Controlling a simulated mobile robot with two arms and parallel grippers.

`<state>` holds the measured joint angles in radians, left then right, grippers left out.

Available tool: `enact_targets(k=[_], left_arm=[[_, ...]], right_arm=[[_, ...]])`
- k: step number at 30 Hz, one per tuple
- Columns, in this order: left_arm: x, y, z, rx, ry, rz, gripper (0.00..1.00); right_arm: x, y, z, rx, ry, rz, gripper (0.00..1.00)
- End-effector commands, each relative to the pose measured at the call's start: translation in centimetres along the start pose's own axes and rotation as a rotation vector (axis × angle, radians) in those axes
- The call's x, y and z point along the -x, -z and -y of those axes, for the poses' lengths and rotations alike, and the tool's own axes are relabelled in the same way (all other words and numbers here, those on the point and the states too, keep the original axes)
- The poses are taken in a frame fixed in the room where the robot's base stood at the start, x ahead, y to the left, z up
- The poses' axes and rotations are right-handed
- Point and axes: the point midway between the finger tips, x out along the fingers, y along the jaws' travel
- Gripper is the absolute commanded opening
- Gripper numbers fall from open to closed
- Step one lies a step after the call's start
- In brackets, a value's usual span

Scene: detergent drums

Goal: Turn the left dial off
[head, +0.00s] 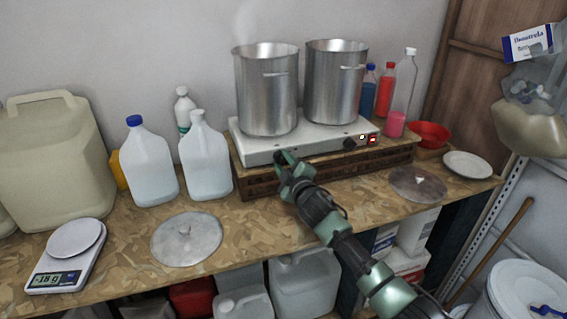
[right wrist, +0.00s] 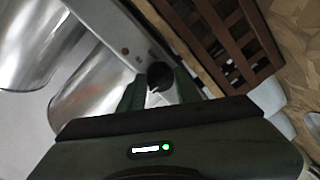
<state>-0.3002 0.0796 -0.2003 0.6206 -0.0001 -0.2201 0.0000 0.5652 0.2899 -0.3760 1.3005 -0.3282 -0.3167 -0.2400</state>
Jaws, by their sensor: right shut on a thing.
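A white two-burner hot plate (head: 262,150) stands on a wooden crate on the bench. My right gripper (head: 286,158) is at the left part of its front panel and covers the left dial in the head view. In the right wrist view the black left dial (right wrist: 160,73) with a white mark sits between the green fingertips (right wrist: 160,90), which are shut on it. The right dial (head: 350,143) is black and shows clear of the gripper. Two small lights (head: 367,138) beside it are lit. My left gripper is not in view.
Two steel pots (head: 267,90) (head: 336,82) stand on the hot plate; faint steam shows above the left one. The slatted crate (head: 258,182) is below it. White jugs (head: 207,160) stand to the left, and round metal lids (head: 187,240) (head: 417,184) lie on the bench.

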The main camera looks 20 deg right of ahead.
Motion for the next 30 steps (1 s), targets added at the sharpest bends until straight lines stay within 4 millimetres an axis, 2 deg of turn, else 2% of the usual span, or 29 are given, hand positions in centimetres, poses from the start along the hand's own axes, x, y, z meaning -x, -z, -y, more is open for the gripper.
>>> enact_targets(k=[4, 5, 7, 19, 23, 30], left_arm=[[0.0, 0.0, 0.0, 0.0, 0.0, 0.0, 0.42], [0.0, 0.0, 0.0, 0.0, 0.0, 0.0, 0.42], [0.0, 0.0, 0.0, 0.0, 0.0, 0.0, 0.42], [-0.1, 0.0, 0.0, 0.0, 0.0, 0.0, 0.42], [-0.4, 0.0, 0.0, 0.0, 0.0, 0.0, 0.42], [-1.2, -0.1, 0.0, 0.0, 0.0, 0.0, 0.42]], right_arm=[[0.0, 0.0, 0.1, 0.004, 0.001, 0.0, 0.0], [0.0, 0.0, 0.1, 0.004, 0.001, -0.001, 0.36], [0.0, 0.0, 0.1, 0.003, 0.001, -0.001, 0.55], [0.5, -0.1, 0.1, 0.001, 0.0, 0.0, 0.55], [1.9, -0.2, 0.2, 0.003, 0.0, 0.0, 0.55], [5.7, -0.1, 0.3, 0.004, 0.002, -0.001, 0.55]])
